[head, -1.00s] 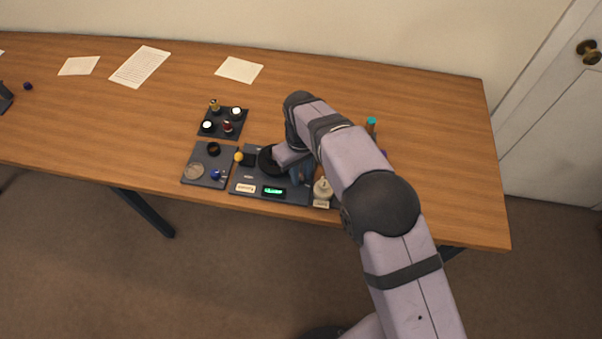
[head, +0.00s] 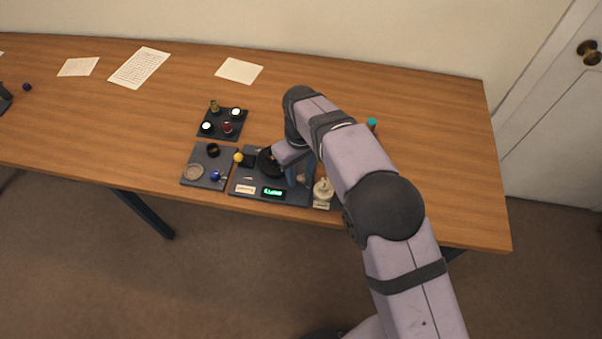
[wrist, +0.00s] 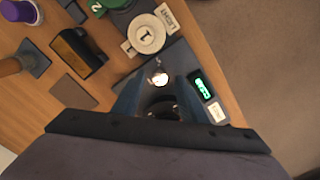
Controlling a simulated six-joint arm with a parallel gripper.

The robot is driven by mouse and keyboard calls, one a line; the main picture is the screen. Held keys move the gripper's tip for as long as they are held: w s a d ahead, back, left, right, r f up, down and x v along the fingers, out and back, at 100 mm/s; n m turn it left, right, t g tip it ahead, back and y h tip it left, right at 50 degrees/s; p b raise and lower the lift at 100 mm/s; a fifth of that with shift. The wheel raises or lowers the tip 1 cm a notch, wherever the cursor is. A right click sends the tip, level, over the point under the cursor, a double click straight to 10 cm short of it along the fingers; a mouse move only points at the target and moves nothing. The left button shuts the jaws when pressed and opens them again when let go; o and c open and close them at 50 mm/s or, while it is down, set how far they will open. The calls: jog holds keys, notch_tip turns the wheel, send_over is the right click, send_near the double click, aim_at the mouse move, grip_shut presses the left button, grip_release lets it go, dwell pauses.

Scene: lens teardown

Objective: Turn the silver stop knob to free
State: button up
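The silver stop knob (wrist: 157,76) is a small shiny round piece on the dark base plate (wrist: 178,60) in the wrist view. My gripper (wrist: 158,82) has two blue fingers, parted, one on each side near the knob. I cannot tell whether either finger touches it. A dark round part (wrist: 160,107) shows between the fingers, closer to the palm. In the head view my gripper (head: 296,176) is low over the right part of the base plate, next to a black round part (head: 267,162). My arm hides much of the knob's surroundings there.
A green-lit display (head: 273,192) and a pale label sit at the plate's front edge. A cream round piece marked 1 (wrist: 146,34) stands close by. A tray of small parts (head: 194,172) and a dark four-place block (head: 222,122) lie to the left.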

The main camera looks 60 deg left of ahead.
aim_at(301, 178)
jog(key=shift+r+b, duration=0.65)
jog(key=shift+r, duration=2.35)
jog(key=w+d+r+m, duration=0.2)
jog(key=w+d+m, duration=0.2)
jog(key=w+d, duration=0.7)
jog(key=w+d+r+m, duration=0.2)
jog(key=w+d+m, duration=0.35)
jog(key=d, duration=0.85)
jog(key=d+m, duration=0.3)
jog(key=d, duration=1.3)
jog(key=s+d+f+m, duration=0.3)
jog(key=s+d+m, duration=0.2)
jog(key=s+d, duration=0.4)
jog(key=d, duration=0.4)
jog(key=shift+s+m, duration=0.2)
jog(key=shift+m, duration=0.15)
